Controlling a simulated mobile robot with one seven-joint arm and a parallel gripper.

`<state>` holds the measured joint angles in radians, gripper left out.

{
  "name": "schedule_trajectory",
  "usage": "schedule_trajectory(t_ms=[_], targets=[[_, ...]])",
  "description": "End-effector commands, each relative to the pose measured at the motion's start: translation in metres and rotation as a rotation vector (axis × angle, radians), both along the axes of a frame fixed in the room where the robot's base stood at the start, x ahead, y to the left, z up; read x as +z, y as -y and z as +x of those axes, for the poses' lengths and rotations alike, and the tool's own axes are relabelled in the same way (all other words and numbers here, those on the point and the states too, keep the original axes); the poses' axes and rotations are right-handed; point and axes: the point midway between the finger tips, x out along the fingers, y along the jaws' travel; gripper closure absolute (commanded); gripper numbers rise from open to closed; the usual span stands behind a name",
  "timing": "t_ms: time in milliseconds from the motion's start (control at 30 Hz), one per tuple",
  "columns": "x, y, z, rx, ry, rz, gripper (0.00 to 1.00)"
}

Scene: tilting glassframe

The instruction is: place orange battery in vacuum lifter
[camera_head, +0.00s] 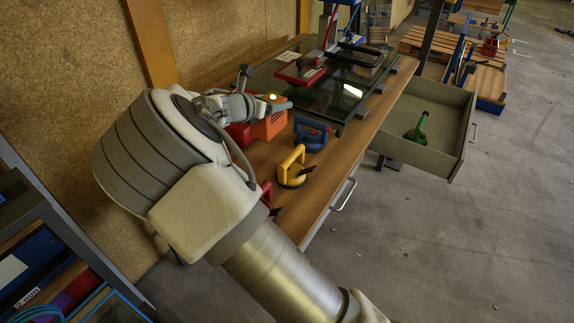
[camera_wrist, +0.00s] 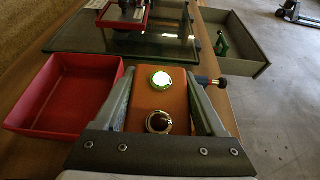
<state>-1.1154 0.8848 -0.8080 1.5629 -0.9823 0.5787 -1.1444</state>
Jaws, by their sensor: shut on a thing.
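The orange battery (camera_wrist: 161,101) is between the two fingers of my gripper (camera_wrist: 161,78), which is shut on it. A bright round light and a dark round knob with a shiny ring show on its top. In the head view the battery (camera_head: 270,123) is at the table's wall side, partly hidden by my gripper (camera_head: 277,105). The vacuum lifter (camera_head: 301,73), with red parts and an upright frame, stands on the glass pane farther back. Its lower part (camera_wrist: 125,15) shows at the top of the wrist view. I cannot tell whether the battery touches the table.
A red tray (camera_wrist: 65,93) lies left of the battery. Blue (camera_head: 311,134) and yellow (camera_head: 292,168) suction cups stand near the table's front edge. A glass pane (camera_head: 335,90) lies behind. An open drawer (camera_head: 450,125) holding a green tool (camera_head: 417,130) juts out right.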

Motion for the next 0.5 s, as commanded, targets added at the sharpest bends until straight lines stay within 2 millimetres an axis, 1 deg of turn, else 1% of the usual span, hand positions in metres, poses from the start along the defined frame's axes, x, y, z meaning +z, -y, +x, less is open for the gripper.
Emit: schedule_trajectory(t_ms=[133,233,367,500], targets=[[0.001,0.000,-0.001,0.001,0.002,0.000,1.00],[-0.005,-0.004,-0.009,0.002,0.001,-0.001,1.00],[-0.020,-0.011,-0.030,0.004,0.000,-0.002,1.00],[-0.037,-0.020,-0.057,0.004,0.000,-0.003,1.00]])
